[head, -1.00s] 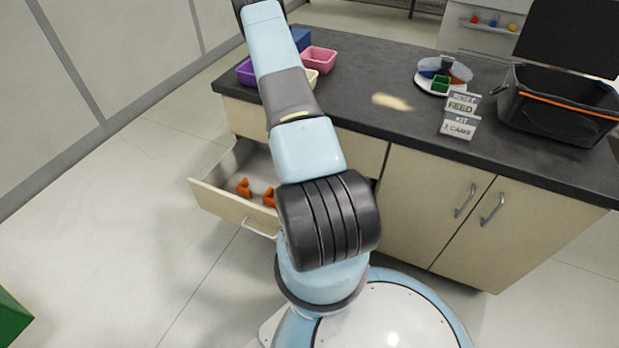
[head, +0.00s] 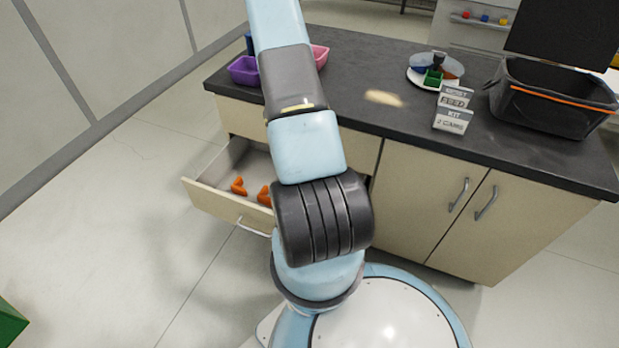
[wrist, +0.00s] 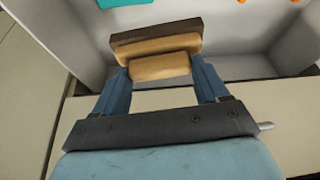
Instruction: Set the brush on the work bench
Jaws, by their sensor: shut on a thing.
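In the wrist view, my gripper (wrist: 161,72) is shut on the brush (wrist: 157,46), a brown and tan wooden block between the two blue fingers. The brush is held above the open drawer (wrist: 236,66). In the head view, my arm rises past the top edge, so the gripper and brush are out of that view. The work bench (head: 345,75) has a dark top and pale cabinet fronts. Its drawer also shows in the head view (head: 207,200), pulled open, with orange pieces (head: 238,187) inside.
A purple bin (head: 243,70) and a pink bin (head: 320,55) stand at the bench's left end, partly behind my arm. A teal thing (wrist: 122,3) lies in the drawer.

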